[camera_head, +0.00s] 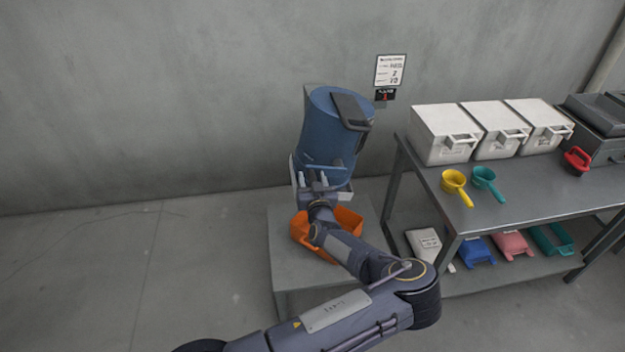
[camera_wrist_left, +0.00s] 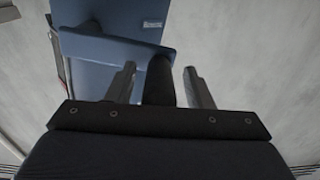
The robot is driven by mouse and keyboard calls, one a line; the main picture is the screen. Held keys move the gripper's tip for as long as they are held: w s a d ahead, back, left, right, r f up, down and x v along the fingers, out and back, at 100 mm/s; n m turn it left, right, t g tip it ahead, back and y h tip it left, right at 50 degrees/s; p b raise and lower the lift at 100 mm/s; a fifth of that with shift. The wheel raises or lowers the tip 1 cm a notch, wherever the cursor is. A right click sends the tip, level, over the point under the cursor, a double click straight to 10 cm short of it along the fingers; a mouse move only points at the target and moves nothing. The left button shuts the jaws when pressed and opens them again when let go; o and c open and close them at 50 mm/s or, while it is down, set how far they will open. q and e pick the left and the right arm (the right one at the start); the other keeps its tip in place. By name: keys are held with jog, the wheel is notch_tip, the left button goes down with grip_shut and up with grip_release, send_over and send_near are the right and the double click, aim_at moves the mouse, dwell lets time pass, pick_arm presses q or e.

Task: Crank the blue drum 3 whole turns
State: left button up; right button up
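The blue drum (camera_head: 330,120) stands tilted against the grey wall, above a low grey plinth, with a dark lid or hatch (camera_head: 352,110) at its upper right. My left gripper (camera_head: 316,180) is at the drum's lower front. In the left wrist view, a dark upright crank grip (camera_wrist_left: 160,82) stands between my left fingers (camera_wrist_left: 160,88), with a visible gap on each side, so the gripper looks open around it. A blue crank arm (camera_wrist_left: 115,46) runs behind the grip, in front of the drum (camera_wrist_left: 95,78). My right gripper is not in view.
An orange tray (camera_head: 349,219) sits on the plinth (camera_head: 285,240) below the drum. A metal table (camera_head: 530,200) stands to the right with white bins (camera_head: 440,135), yellow (camera_head: 453,180) and teal scoops (camera_head: 484,176). A sign (camera_head: 391,70) hangs on the wall. Floor at left is clear.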

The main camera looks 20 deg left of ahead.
pick_arm(q)
jog(key=shift+d, duration=0.1)
jog(key=shift+s+d+f, duration=0.1)
jog(key=shift+s+d, duration=0.05)
jog(key=shift+s, duration=0.1)
jog(key=b+v, duration=0.1)
jog(key=v, duration=0.6)
jog(key=shift+b, duration=0.35)
